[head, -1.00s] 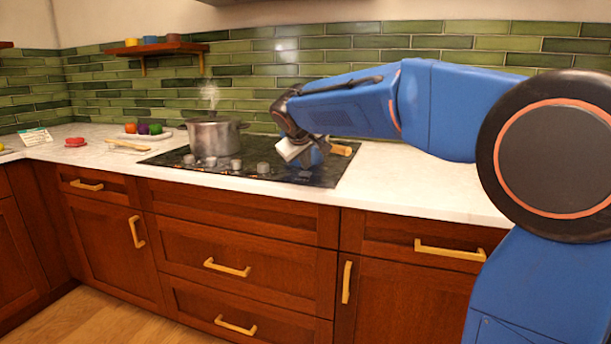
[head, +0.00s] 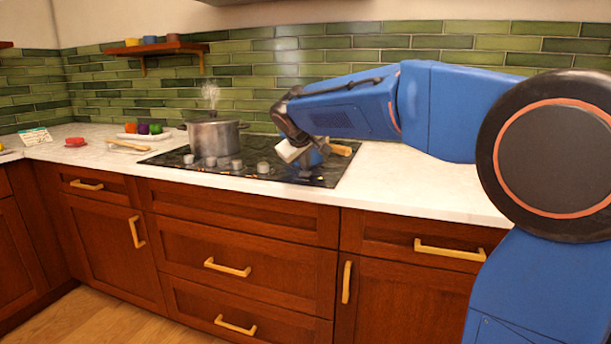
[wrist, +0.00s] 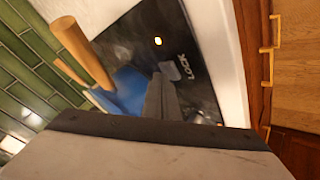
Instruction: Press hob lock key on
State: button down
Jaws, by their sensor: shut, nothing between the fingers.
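The black glass hob (head: 178,158) is set in the white counter. In the wrist view its surface (wrist: 205,100) carries a white LOCK label (wrist: 184,67) with a small grey key (wrist: 169,70) beside it. A small warm light (wrist: 158,41) glows on the glass near the label. My gripper (wrist: 163,90) is shut and empty, its dark fingertips close to the key; I cannot tell whether they touch it. In the head view my gripper (head: 305,174) is low over the hob's right front, and the key is hidden there.
A steaming steel pot (head: 212,138) stands on the hob's left, behind several knobs (head: 236,165). A blue pan (wrist: 126,92) with a wooden handle (wrist: 82,52) sits beside my gripper. A tray of vegetables (head: 146,132) is further left. The counter to the right (head: 410,180) is clear.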

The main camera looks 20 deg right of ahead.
aim_at(306, 174)
jog(key=shift+r, duration=0.25)
notch_tip(306, 174, up, 6)
dwell(0.9)
jog(key=shift+s, duration=0.1)
jog(key=shift+m+g+y, duration=0.3)
jog(key=shift+g, duration=0.1)
jog(key=s+d+f, duration=0.1)
jog(key=s, duration=0.1)
jog(key=s+d+f, duration=0.1)
jog(key=s, duration=0.2)
jog(key=s+d+f, duration=0.1)
jog(key=s, duration=0.2)
jog(key=shift+s, duration=0.25)
jog(key=s+f+m+g+y, duration=0.1)
jog(key=s+f, duration=0.7)
jog(key=s, duration=0.4)
jog(key=s+d+f+m+g+y, duration=0.1)
jog(key=s+f, duration=0.7)
jog(key=s, duration=0.4)
jog(key=s+d+f+m+y, duration=0.1)
jog(key=s+f, duration=0.7)
jog(key=s, duration=0.4)
jog(key=shift+s+d+f+m+g, duration=0.15)
jog(key=shift+d+m+g, duration=0.05)
jog(key=shift+m+g, duration=0.2)
